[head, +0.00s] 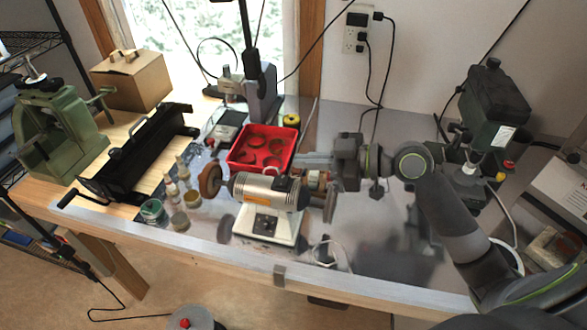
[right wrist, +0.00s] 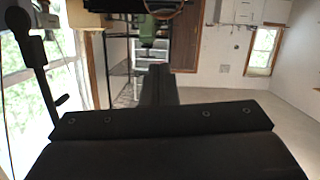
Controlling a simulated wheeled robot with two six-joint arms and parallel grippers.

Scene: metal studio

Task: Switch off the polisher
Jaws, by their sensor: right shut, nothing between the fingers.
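The polisher (head: 268,192) stands on the metal-topped bench in the head view. It has a silver motor body, a brown wheel (head: 210,179) on its left end and another wheel on its right. Its pale base (head: 266,226) carries a dark switch panel (head: 264,223) on the front; the switch position is too small to tell. My right gripper (head: 303,161) is shut and empty, just behind and above the polisher's right end. My left gripper is not in view.
A red tray (head: 240,158) stands behind the polisher. Small bottles and jars (head: 180,221) stand to its left, beside a black sheet bender (head: 135,157). A dark green machine (head: 493,108) stands at the right. The bench right of the polisher is mostly clear.

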